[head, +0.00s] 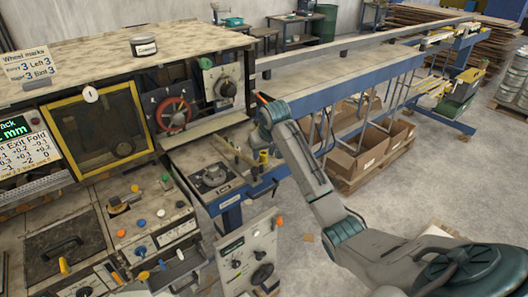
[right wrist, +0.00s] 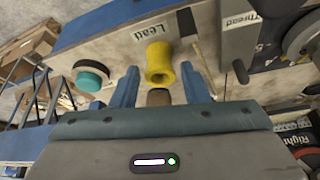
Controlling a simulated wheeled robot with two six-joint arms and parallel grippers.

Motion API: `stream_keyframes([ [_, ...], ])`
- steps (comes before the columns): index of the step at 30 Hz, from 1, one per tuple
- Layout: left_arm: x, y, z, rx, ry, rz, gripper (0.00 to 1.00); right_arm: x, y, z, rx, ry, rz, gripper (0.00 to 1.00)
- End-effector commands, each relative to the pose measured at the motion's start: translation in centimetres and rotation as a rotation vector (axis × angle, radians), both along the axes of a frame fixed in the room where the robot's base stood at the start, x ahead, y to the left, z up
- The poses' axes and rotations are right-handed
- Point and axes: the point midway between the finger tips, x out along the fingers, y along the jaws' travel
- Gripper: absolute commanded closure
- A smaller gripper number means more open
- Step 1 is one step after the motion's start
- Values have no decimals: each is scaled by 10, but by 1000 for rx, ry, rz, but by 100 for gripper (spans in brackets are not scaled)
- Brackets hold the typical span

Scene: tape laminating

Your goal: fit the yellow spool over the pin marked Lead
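A brown block-like piece (right wrist: 158,97) shows between the fingers. In the head view the right fingers are hard to make out. My left gripper is not in view.
A teal-and-black spool (right wrist: 90,75) stands left of the yellow one. A dark knob (right wrist: 240,71) and the label Thread (right wrist: 240,19) are to the right. In the head view a machine with a red handwheel (head: 173,114) stands left, and a long blue-framed table (head: 330,90) runs back right.

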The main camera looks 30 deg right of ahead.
Motion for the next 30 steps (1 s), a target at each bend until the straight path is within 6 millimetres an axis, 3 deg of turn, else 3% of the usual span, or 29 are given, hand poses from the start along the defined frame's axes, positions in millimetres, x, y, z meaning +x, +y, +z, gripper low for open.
stream_keyframes([
  [14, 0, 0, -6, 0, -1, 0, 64, -3, 0, 8, -1, -3, 0, 47],
  [24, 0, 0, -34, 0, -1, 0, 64, -30, 5, 73, -2, -7, 0, 47],
  [27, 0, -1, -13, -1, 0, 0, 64, -35, 6, 90, 0, 1, 0, 47],
  [30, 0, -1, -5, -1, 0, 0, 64, -38, 7, 96, -1, -1, 1, 47],
])
